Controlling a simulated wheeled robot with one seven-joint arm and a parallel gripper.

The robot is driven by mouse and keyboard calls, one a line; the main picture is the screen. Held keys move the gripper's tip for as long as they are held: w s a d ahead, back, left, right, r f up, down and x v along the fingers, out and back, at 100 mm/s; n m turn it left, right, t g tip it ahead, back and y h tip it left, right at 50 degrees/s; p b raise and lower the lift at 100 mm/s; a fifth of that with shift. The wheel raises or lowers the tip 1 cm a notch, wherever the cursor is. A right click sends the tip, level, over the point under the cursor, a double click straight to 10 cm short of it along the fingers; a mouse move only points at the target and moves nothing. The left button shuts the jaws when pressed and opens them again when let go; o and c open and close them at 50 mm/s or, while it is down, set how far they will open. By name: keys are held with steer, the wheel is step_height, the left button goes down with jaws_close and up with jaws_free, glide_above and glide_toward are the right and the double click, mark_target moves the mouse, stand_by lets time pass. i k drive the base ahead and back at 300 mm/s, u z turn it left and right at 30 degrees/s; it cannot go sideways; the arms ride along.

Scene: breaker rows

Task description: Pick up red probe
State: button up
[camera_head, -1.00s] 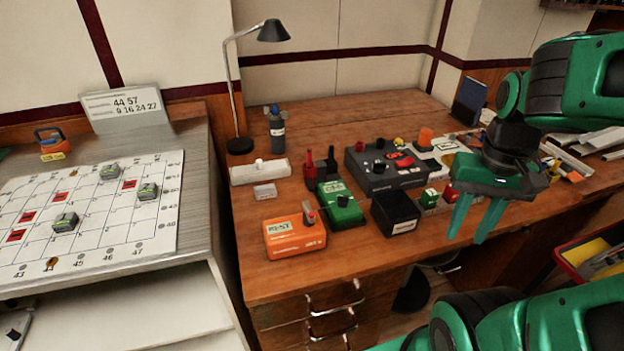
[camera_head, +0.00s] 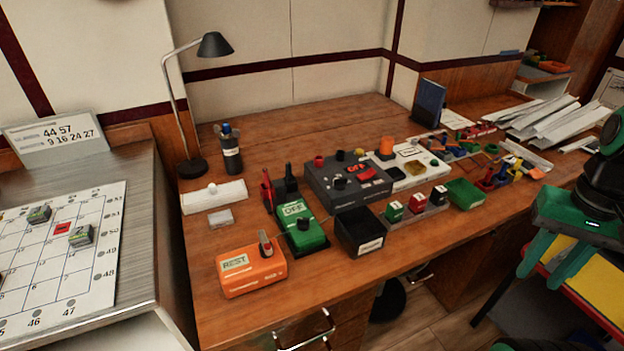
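A slim red probe (camera_head: 267,189) stands upright on the wooden desk, next to a similar black probe (camera_head: 289,182). Both are behind the green device (camera_head: 302,231) marked OFF, which hides part of their lower ends. My gripper (camera_head: 541,279) is at the far right of the view, well away from the red probe. Its green fingers point down and are apart, with nothing seen between them.
An orange REST box (camera_head: 250,272) and a black box (camera_head: 360,233) stand near the desk's front edge. A dark grey console (camera_head: 345,186) is right of the probes. Bare wood lies at the back.

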mark_target(264, 176)
steer(key=z, duration=0.15)
steer(key=k, duration=1.05)
steer(key=u, duration=0.9)
steer(key=i, duration=1.5)
steer(key=z, duration=0.05)
